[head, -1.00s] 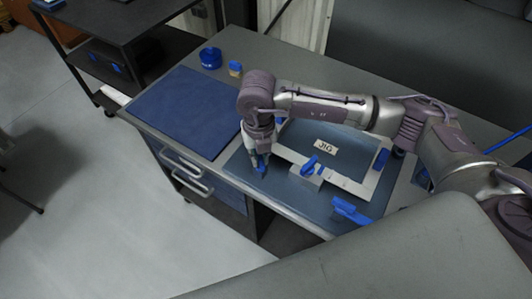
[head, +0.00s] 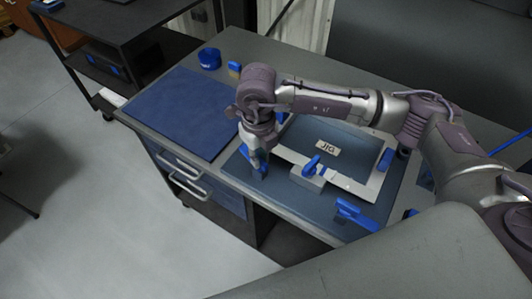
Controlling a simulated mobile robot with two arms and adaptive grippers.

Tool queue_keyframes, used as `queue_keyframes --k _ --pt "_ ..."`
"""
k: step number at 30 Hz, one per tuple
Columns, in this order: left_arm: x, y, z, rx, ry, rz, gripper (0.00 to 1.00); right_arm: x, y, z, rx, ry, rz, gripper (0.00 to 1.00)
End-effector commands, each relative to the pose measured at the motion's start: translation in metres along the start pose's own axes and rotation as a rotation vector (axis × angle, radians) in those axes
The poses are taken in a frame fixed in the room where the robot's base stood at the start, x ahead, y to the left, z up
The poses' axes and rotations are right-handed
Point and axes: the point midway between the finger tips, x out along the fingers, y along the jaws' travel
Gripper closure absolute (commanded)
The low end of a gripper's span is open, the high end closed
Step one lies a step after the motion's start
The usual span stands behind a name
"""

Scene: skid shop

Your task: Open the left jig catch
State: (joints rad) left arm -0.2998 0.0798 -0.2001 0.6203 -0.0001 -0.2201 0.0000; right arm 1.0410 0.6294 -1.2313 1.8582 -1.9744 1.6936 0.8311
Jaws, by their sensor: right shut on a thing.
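The jig is a pale frame (head: 372,188) around a dark blue-grey panel, with a "JIG" label (head: 328,146), lying on the workbench. My right gripper (head: 259,168) points down at the jig's left side, shut on the blue left jig catch (head: 262,174). The fingers and wrist hide most of this catch, so its angle cannot be told. A blue front catch (head: 312,163) stands on a small grey block at the frame's near side. Another blue catch (head: 386,158) is at the right side. My left gripper is out of view.
A blue mat (head: 182,112) lies left of the jig. A blue round container (head: 209,58) stands behind it. A blue clamp-like piece (head: 354,214) lies near the front edge. Drawers with handles (head: 187,186) are below. A dark shelf unit (head: 100,28) stands at the back left.

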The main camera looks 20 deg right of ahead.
Motion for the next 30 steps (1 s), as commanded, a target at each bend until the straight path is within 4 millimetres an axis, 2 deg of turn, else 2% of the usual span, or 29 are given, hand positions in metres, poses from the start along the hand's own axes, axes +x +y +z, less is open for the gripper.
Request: queue_keyframes --k 16,21,29,30 --pt "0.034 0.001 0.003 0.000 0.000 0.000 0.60 0.002 0.000 0.001 -0.325 -0.003 -0.001 1.00" --pt "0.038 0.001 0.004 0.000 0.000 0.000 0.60 0.000 0.000 0.001 -0.387 -0.002 -0.001 1.00" --pt "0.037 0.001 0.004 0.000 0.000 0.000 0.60 -0.001 0.000 0.000 -0.395 -0.002 -0.001 1.00" --pt "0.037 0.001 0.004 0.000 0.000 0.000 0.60 -0.001 0.000 0.000 -0.394 -0.001 -0.001 0.83"
